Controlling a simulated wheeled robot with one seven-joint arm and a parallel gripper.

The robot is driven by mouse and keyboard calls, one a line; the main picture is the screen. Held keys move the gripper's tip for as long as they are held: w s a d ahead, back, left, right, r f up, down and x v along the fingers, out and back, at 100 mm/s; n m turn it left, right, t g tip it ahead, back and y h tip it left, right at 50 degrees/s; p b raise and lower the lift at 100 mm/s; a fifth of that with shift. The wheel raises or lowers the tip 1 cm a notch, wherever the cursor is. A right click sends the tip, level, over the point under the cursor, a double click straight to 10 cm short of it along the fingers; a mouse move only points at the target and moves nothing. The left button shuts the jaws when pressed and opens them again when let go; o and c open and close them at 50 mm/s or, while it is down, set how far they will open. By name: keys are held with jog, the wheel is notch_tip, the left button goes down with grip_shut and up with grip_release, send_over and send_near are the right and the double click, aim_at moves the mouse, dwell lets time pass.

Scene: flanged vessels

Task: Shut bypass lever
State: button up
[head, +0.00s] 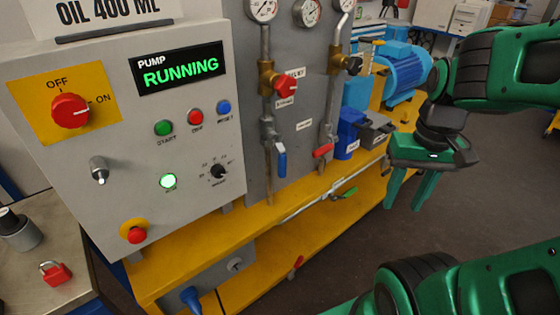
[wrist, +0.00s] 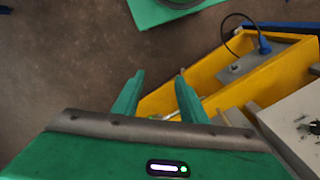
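Several valve levers show in the head view, and their labels are too small to read, so I cannot tell which is the bypass lever. A blue lever (head: 281,162) hangs down on the left pipe. A red lever (head: 322,151) sits on the right pipe. A green lever (head: 347,193) is on a low thin pipe along the yellow bench frame. Another red lever (head: 296,266) is lower down. My gripper (head: 401,207) is open and empty, fingers pointing down, right of the levers and apart from them. Its fingers also show in the wrist view (wrist: 157,76).
A grey control panel (head: 120,215) reads pump running. Gauges and a red knob (head: 286,86) are on the pipework. A blue pump motor (head: 402,70) stands behind. The yellow frame (head: 262,290) edges the bench. Grey floor (head: 450,220) is clear at right.

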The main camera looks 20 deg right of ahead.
jog(key=w+a+r+n+t, duration=0.1)
jog(key=w+a+n, duration=0.2)
jog(key=w+n, duration=0.7)
jog(key=n+t+y, duration=0.2)
jog(key=n+y, duration=0.1)
jog(key=n, duration=0.3)
send_near(283, 161)
jog(key=w, duration=0.2)
jog(key=x, duration=1)
jog(key=shift+s+d+f, duration=0.15)
jog(key=shift+s+f, duration=0.15)
jog(key=shift+f, duration=0.25)
grip_shut()
